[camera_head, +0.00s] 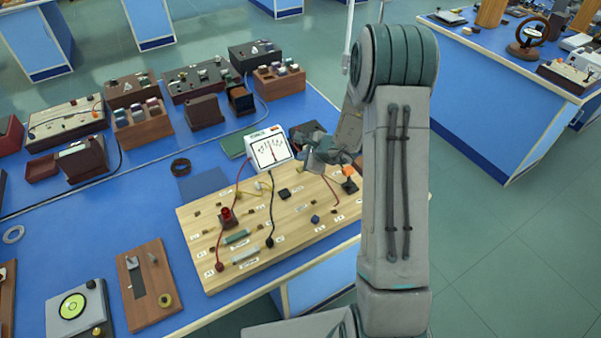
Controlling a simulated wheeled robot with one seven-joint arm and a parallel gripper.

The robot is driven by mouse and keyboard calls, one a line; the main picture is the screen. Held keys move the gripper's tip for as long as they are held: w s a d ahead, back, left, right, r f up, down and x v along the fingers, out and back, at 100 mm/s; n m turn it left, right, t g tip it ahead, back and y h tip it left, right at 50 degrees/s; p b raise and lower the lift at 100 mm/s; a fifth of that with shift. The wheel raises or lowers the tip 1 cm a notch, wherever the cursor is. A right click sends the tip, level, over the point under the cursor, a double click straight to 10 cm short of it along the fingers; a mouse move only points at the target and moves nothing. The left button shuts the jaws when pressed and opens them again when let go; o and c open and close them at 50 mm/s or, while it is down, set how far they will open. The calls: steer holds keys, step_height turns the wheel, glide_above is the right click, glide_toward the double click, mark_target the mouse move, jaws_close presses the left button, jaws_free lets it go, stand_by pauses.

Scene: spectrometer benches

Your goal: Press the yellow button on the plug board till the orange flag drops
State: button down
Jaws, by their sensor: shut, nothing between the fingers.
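The plug board (287,243) is a pale wooden board on the blue bench, with sockets, labels, small parts and red and black leads. An orange piece (347,171), which looks like the flag, stands up on a dark block at the board's back right. My gripper (307,160) is shut and empty, above the board's back edge, left of the orange piece. It may hide part of the board behind it.
A white meter (269,151) stands behind the board, close to my gripper. A red knob (227,214) rises from the board's left part. Wooden boxes (144,121) fill the bench's back left. A brown board (147,285) lies at front left.

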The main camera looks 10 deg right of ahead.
steer(key=shift+f+b, duration=0.95)
steer(key=shift+f, duration=0.1)
steer(key=shift+f+b, duration=0.25)
steer(key=shift+b, duration=0.1)
stand_by(1.2)
steer(key=shift+f+b, duration=0.2)
steer(key=shift+b, duration=0.25)
steer(key=shift+f+b, duration=0.4)
steer(key=shift+b, duration=0.3)
stand_by(0.7)
steer(key=shift+r, duration=0.1)
steer(key=shift+r+p, duration=0.4)
steer(key=shift+r, duration=0.35)
step_height(320, 180, up, 5)
steer(key=p, duration=0.3)
stand_by(0.3)
